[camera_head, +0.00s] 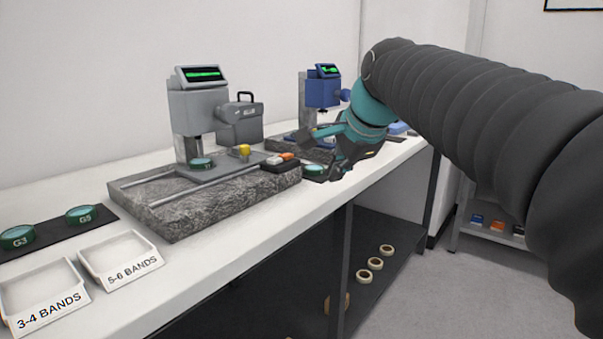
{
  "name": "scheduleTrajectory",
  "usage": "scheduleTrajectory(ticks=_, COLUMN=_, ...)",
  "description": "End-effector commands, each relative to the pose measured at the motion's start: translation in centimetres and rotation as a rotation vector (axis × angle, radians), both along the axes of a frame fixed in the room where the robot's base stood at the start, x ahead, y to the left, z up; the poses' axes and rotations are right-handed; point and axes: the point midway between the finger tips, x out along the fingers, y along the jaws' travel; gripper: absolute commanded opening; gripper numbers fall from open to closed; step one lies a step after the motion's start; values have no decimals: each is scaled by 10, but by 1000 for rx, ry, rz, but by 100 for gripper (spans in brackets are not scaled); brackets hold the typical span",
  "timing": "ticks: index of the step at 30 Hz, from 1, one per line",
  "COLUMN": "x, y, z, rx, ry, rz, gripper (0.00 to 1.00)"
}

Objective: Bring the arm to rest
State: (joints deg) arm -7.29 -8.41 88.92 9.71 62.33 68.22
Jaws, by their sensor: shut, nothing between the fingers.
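My gripper (343,166), at the end of my dark-sleeved arm with a teal wrist, hangs above the front edge of the white bench. It is just right of the granite base of the grey interferometer. The fingers are shut with nothing held. My forearm crosses the right half of the view. My wrist hides part of the bench behind it.
The grey interferometer (198,105) stands on a granite slab (210,200). A blue instrument (322,92) is behind. Trays marked 3-4 BANDS (46,285) and 5-6 BANDS (122,258), and discs G3 (17,236) and G5 (81,214), are front left. Free floor lies right.

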Motion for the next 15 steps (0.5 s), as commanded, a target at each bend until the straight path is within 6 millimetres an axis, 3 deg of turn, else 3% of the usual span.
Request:
scheduleTrajectory(ticks=1, x=-21, y=-11, z=-13, rx=-62, ry=-8, rz=49, gripper=0)
scheduleTrajectory(ticks=6, x=-81, y=-40, z=-64, rx=-278, ry=-27, rz=253, gripper=0)
scheduleTrajectory(ticks=15, x=-187, y=-79, z=-173, rx=-621, ry=-21, rz=638, gripper=0)
